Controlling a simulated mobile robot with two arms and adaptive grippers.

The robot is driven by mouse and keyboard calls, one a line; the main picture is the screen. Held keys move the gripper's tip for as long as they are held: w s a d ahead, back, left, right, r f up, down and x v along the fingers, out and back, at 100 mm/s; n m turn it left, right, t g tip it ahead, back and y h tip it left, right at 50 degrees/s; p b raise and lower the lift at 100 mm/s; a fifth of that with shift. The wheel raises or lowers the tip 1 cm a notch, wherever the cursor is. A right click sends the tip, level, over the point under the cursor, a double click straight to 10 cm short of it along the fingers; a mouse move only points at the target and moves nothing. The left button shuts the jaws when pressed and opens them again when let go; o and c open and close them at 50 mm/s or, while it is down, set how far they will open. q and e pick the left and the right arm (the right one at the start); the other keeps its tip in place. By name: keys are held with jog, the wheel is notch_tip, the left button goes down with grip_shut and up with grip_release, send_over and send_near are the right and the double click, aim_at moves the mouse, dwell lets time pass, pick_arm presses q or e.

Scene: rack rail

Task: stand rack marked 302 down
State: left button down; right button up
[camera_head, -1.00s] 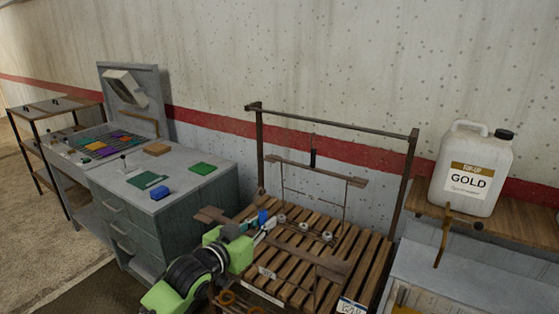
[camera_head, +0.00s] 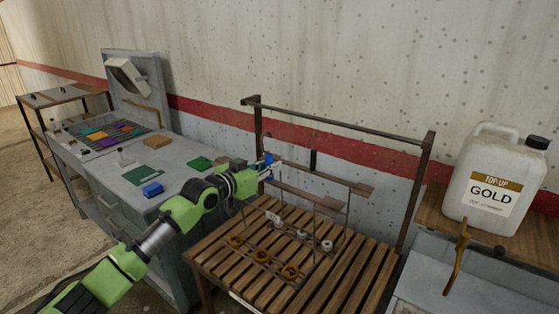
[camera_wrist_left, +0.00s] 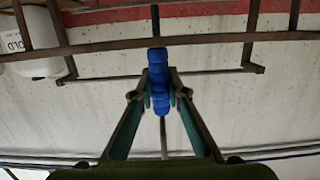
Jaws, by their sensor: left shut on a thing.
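My left gripper (camera_head: 267,170) is shut on the blue grip (camera_wrist_left: 157,66) of a brown-barred rack, held above the slatted stand. The rack's crossbar (camera_head: 312,196) runs right from my fingers. Its tag (camera_head: 272,217) is too small to read, so I cannot confirm 302. Orange rings (camera_head: 265,256) show low over the slats; I cannot tell whether they touch them. A second rack's bar (camera_head: 325,176), with a black grip (camera_head: 313,160), is just behind. White rings (camera_head: 300,234) show below. My right gripper is out of view.
The slatted stand (camera_head: 218,264) has a tall frame with a top rail (camera_head: 340,122); its front slats are clear. A white jug (camera_head: 492,185) stands on the right shelf.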

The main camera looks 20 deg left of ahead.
aim_at(270, 183)
pick_arm(q)
jog(key=shift+w+r, duration=0.15)
jog(key=shift+r, duration=0.05)
jog(key=shift+f+b, duration=0.2)
jog(key=shift+b, duration=0.1)
jog(key=shift+s+f+b, duration=0.15)
jog(key=shift+f+b, duration=0.3)
jog(key=shift+f, duration=0.05)
jog(key=shift+s+f+b, duration=0.15)
jog(key=shift+f+b, duration=0.25)
jog(key=shift+f, duration=0.1)
notch_tip(270, 183, down, 4)
jog(key=b, duration=0.2)
jog(key=shift+w+b, duration=0.15)
jog(key=shift+b, duration=0.2)
jog(key=shift+f+b, duration=0.6)
jog(key=shift+f, duration=0.15)
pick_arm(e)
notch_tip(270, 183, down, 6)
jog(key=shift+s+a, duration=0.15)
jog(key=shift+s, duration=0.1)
